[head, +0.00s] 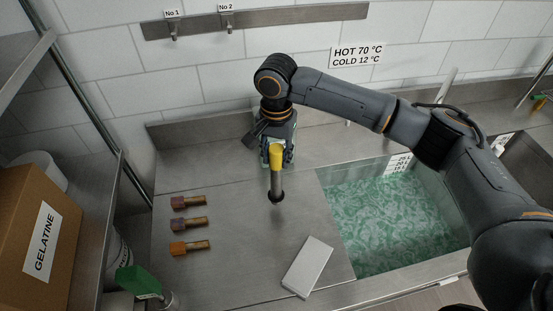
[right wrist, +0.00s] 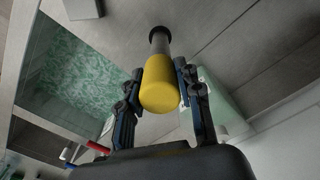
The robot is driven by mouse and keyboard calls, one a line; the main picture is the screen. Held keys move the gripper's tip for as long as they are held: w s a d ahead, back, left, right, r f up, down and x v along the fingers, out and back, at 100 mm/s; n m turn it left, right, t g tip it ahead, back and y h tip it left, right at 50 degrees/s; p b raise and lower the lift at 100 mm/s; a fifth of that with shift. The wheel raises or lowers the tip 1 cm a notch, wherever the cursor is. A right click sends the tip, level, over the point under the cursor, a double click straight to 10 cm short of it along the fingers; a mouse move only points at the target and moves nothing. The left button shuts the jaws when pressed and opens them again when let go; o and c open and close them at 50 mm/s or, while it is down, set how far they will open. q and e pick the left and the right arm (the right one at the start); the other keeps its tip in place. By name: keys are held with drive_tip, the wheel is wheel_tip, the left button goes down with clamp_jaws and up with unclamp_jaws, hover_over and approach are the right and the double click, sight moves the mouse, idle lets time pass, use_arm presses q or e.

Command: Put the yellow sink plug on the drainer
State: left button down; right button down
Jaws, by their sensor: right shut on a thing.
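The yellow sink plug (head: 276,157) is a yellow cylinder with a grey stem and a dark round end. My right gripper (head: 277,150) is shut on its yellow part, over the drainer (head: 230,255), the flat steel surface left of the basin. The stem points toward the front of the drainer. In the right wrist view the plug (right wrist: 160,85) sits between the two fingers of the right gripper (right wrist: 160,88), its dark end away from the palm. I cannot tell whether the dark end touches the drainer. My left gripper is not in view.
The basin (head: 432,195) holds greenish water.

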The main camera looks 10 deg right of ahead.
sight(276, 178)
wheel_tip(276, 178, down, 2)
drive_tip(key=shift+f+p, duration=0.1)
drive_tip(key=shift+p, duration=0.7)
drive_tip(key=shift+f, duration=0.3)
drive_tip(key=shift+f, duration=0.15)
drive_tip(key=c, duration=0.9)
unclamp_jaws()
